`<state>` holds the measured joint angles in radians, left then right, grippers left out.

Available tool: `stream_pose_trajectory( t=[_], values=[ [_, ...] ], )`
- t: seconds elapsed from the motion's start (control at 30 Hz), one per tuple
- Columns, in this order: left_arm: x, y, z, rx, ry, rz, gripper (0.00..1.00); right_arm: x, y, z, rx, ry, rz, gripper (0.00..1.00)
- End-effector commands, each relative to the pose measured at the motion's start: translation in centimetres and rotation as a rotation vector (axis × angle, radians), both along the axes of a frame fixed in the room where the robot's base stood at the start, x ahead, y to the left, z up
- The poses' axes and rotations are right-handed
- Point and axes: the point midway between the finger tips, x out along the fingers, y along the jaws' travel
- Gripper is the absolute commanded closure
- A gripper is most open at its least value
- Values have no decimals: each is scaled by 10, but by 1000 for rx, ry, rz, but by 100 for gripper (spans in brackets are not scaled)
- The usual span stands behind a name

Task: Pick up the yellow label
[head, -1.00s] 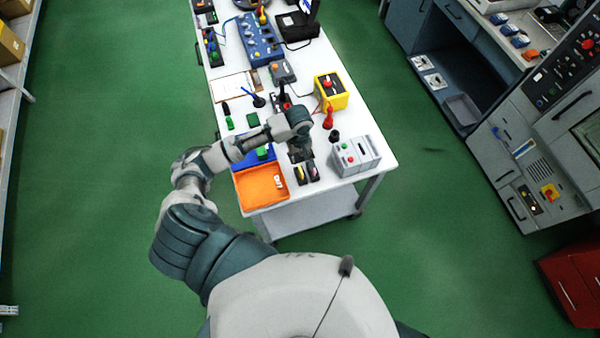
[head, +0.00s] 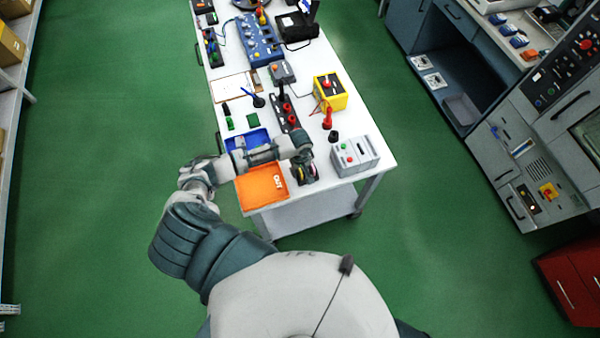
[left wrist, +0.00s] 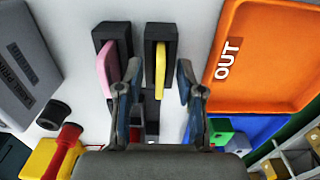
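The yellow label (left wrist: 160,68) stands on edge in a black holder (left wrist: 164,32) in the left wrist view. A pink label (left wrist: 104,70) stands in a second black holder (left wrist: 112,36) to its left. My left gripper (left wrist: 159,80) is open and empty, with one finger on each side of the yellow label in the picture; I cannot tell whether they touch it. In the head view my left gripper (head: 304,168) is over the holders near the table's front edge and hides part of them. My right gripper is not in view.
An orange tray marked OUT (head: 250,197) lies left of the holders, with a blue tray (head: 236,142) behind it. A grey box with buttons (head: 357,157) stands to the right. A red-and-black plunger-like item (left wrist: 66,140) is close by in the left wrist view.

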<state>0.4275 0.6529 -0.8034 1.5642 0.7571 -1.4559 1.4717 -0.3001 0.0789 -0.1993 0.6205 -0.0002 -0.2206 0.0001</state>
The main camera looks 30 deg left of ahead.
Motion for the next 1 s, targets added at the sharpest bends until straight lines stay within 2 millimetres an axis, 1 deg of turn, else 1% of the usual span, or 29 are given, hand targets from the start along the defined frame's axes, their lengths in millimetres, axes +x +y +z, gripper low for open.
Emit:
stream_pose_trajectory(
  t=[0.03, 0.07, 0.1, 0.17, 0.2, 0.53, 0.67, 0.77, 0.93, 1.0],
  values=[
    [0, 0, 0, 0, 0, 0, 65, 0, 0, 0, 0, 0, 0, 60],
    [0, 0, 0, 0, 0, 0, 72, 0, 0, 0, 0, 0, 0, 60],
    [0, 0, 0, 0, 0, 1, 82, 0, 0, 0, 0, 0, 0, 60],
    [0, 0, 0, 0, 0, 1, 98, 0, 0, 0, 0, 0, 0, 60],
    [0, 0, 0, 0, 0, 1, 100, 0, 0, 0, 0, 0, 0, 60],
    [0, 0, 1, 0, 0, 1, 100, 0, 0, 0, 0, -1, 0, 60],
    [0, 0, 4, 0, 0, 1, 100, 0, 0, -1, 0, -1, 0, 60],
    [1, 0, 12, -1, -2, 1, 100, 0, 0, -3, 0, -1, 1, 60],
    [1, 0, 38, -1, -3, 0, 100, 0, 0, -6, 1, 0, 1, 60],
    [-11, -14, 36, -4, 2, -4, 100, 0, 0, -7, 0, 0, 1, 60]
  ],
)
